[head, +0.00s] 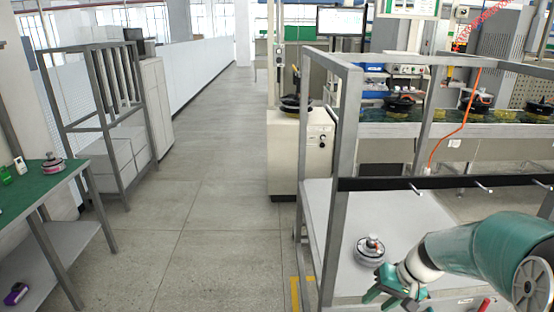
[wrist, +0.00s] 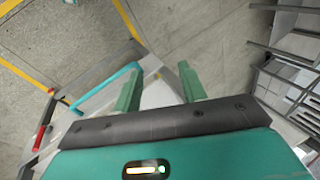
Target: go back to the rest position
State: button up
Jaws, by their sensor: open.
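My gripper (head: 392,290) is at the lower right of the head view, at the end of my green and white arm, over the near end of the grey-framed cart (head: 340,225). In the wrist view its two green fingers (wrist: 160,85) stand apart with nothing between them. The wrist view shows a cart corner and the floor beyond the fingers.
The cart's upright posts and hook bar (head: 450,182) stand close around my arm. A green-topped table (head: 40,190) with small items is at left, beside a grey rack (head: 105,125). A beige cabinet (head: 298,155) stands behind the cart. The aisle floor (head: 210,210) is clear.

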jog(key=s+a+r+n+t+h, duration=0.1)
jog(key=s+a+r, duration=0.3)
jog(key=s+r, duration=0.4)
jog(key=s+a+r+n+t+h, duration=0.1)
jog(key=s+a+r+t+h, duration=0.1)
jog(key=s+a+r, duration=0.3)
jog(key=s+r+h, duration=0.1)
jog(key=s+r, duration=0.2)
jog(key=shift+s+t, duration=0.25)
jog(key=shift+t, duration=0.15)
